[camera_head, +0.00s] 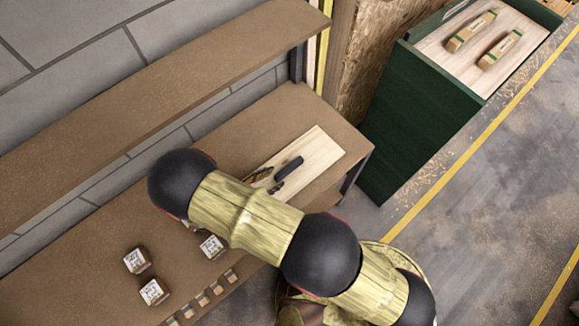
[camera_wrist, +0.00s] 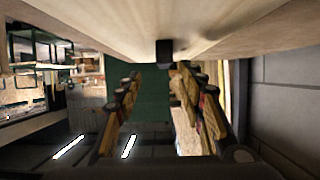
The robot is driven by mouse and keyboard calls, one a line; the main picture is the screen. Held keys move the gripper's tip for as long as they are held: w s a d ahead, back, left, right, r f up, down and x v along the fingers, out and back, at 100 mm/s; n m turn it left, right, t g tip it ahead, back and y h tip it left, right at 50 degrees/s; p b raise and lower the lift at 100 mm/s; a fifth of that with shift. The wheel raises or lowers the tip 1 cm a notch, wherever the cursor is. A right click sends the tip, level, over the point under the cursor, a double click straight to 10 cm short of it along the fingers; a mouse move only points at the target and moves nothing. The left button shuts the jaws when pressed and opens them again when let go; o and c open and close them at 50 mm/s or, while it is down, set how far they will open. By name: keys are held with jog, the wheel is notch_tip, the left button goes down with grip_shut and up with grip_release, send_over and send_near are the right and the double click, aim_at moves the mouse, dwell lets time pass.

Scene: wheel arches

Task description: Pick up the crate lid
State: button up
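The crate lid (camera_head: 318,155) is a pale wooden board lying flat on the brown bench, with a black bar handle (camera_head: 288,168) on top. In the wrist view the lid (camera_wrist: 240,25) fills the upper edge and its handle (camera_wrist: 165,52) shows as a dark block. My gripper (camera_head: 267,181) is low over the lid at the near end of the handle, partly hidden by my arm. In the wrist view my gripper (camera_wrist: 159,74) has its fingers apart, with the handle ahead between the fingertips. I see no contact with the handle.
A brown shelf (camera_head: 150,75) runs above the back of the bench (camera_head: 95,235). Several small labelled blocks (camera_head: 136,260) sit on the bench at lower left. A green crate (camera_head: 425,105) with a pale top carrying two wooden-handled pieces stands at right. Open floor (camera_head: 500,200) lies beyond.

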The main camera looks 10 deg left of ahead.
aim_at(287, 169)
jog(key=x, duration=0.2)
jog(key=shift+w+d, duration=0.25)
jog(key=x, duration=0.5)
jog(key=shift+w+a+r, duration=0.15)
jog(key=shift+w+a, duration=0.05)
jog(key=shift+w, duration=0.05)
jog(key=c, duration=0.3)
grip_shut()
